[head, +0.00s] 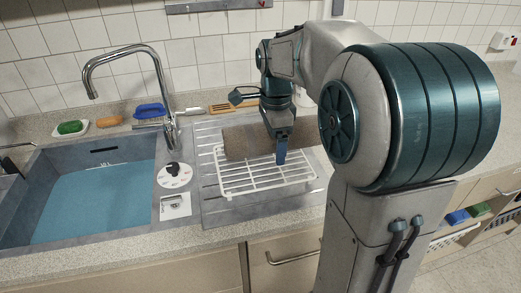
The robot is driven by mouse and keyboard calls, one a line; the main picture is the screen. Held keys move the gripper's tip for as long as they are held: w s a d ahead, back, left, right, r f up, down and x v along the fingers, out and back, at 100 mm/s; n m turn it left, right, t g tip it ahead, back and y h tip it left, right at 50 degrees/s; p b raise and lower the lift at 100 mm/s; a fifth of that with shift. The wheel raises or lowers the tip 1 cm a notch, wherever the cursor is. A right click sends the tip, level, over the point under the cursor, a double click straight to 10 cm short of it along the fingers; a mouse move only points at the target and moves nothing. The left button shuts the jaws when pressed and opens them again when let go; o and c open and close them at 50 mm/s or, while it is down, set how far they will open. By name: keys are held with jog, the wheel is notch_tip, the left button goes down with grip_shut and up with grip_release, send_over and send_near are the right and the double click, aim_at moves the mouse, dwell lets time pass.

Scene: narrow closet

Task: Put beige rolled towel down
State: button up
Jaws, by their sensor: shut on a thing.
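The beige rolled towel (248,141) lies lengthwise over the white wire rack (226,190) on the steel drainboard. My gripper (281,150) is at the towel's right part, fingers pointing down, shut on it. One blue fingertip shows in front of the towel; the other is hidden behind it. The towel's right end is partly hidden by my gripper and arm. I cannot tell whether the towel's underside touches the rack or is slightly above it.
A sink basin (98,204) with blue water is at left, with a tall faucet (160,85) behind it. A green sponge (70,127), an orange item (109,122) and a blue dish (149,111) line the back. A wooden utensil (228,106) lies behind the rack. My arm hides much of the right counter.

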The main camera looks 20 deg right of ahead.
send_over(262, 161)
notch_tip(262, 161, down, 3)
jog(key=shift+w+f, duration=0.1)
jog(key=shift+f, duration=2.1)
jog(key=shift+f, duration=0.1)
jog(key=o, duration=1.3)
